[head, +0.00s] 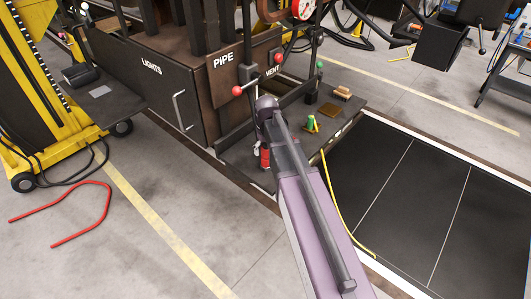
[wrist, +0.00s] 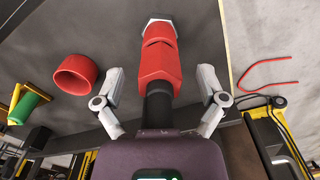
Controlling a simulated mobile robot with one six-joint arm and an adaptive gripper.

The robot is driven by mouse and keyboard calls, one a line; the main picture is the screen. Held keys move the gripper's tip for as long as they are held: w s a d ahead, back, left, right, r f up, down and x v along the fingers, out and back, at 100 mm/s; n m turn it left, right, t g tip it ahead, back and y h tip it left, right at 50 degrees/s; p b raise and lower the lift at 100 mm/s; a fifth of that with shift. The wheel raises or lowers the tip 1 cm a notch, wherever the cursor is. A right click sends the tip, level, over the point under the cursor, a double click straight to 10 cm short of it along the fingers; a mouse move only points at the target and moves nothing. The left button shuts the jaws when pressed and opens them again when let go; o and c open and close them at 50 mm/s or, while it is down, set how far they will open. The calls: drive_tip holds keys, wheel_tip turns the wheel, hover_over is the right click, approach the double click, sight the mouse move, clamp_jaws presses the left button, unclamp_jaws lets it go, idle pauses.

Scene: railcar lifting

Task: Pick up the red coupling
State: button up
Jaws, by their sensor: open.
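A red coupling (wrist: 158,64) with a dark band near its far end and a pale hexagonal end lies between the fingers of my gripper (wrist: 161,82) in the wrist view. A black shaft runs from its near end toward my wrist. The gripper is open, with a visible gap on each side of the red body. In the head view a red piece (head: 265,158) shows at the dark platform's front edge, partly hidden by my purple arm, which also hides most of my gripper. A separate red hollow ring (wrist: 77,74) lies left of the gripper in the wrist view.
A green roll in a yellow holder (head: 311,123) and a brown block (head: 342,93) sit on the platform. A yellow hose (head: 338,210) runs beside the dark pit panels (head: 400,190). A bent red bar (head: 80,215) lies on the floor at left.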

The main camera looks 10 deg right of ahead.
sight(266, 147)
clamp_jaws()
drive_tip(key=shift+r, duration=0.2)
idle(0.3)
wheel_tip(266, 147, up, 3)
drive_tip(key=p, duration=0.3)
drive_tip(key=s+a+r+p, duration=0.1)
drive_tip(key=s+a+p, duration=0.1)
drive_tip(key=s, duration=1.3)
drive_tip(key=shift+s+a+r, duration=0.3)
drive_tip(key=shift+s+a, duration=0.05)
drive_tip(key=shift+a, duration=0.25)
